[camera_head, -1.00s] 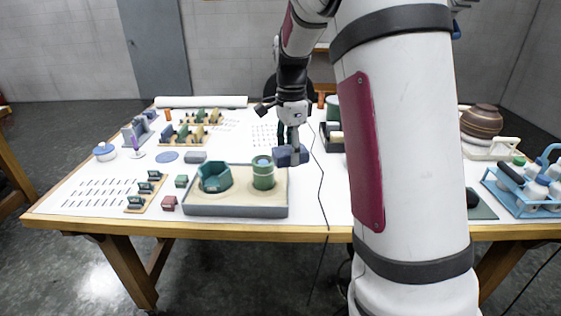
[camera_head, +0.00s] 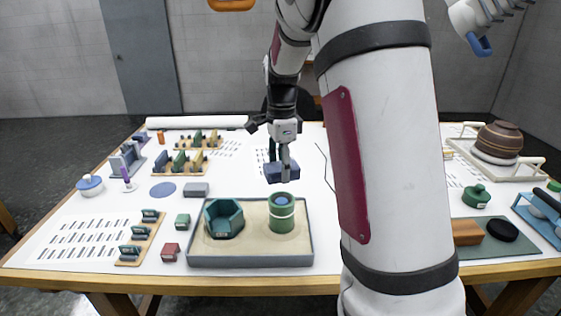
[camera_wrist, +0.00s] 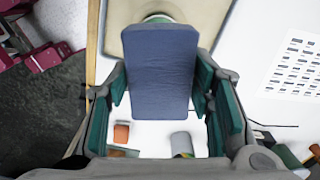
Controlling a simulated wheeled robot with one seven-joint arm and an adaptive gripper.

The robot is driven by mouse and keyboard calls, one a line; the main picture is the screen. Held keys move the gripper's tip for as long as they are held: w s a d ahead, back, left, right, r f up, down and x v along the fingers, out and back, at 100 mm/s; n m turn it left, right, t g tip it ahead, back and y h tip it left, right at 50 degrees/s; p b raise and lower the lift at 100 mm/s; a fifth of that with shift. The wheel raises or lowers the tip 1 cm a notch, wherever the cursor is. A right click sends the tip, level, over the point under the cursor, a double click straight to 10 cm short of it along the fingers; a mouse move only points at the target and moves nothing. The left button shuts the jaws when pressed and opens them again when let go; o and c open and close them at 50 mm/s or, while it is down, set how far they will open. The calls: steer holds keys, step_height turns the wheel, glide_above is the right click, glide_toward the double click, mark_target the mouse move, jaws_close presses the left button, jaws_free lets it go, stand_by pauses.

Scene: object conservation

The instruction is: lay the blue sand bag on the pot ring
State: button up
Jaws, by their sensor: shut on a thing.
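The blue sand bag (camera_head: 282,174) is a dark blue block, held level in my gripper (camera_head: 279,158). In the wrist view the bag (camera_wrist: 161,72) fills the space between the two green-padded fingers. A round green piece (camera_head: 281,221) with a pale band and a blue middle stands in the sand tray; I take it to be the pot ring. In the head view the bag shows just above and behind it, apart from it. In the wrist view only the ring's far rim (camera_wrist: 157,17) shows past the bag.
The sand tray (camera_head: 250,261) also holds an open green angular piece (camera_head: 223,219). A brown pot (camera_head: 499,141) stands at the far right. My arm hides the table right of the tray.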

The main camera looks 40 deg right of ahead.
steer(key=b, duration=0.1)
glide_above(281, 200)
steer(key=shift+s+f, duration=0.1)
steer(key=shift+f, duration=2.85)
steer(key=shift+f, duration=0.55)
steer(key=o, duration=1.5)
steer(key=shift+r, duration=0.1)
step_height(281, 200, up, 12)
steer(key=shift+f, duration=0.1)
steer(key=shift+r+p, duration=0.85)
steer(key=shift+r, duration=2.65)
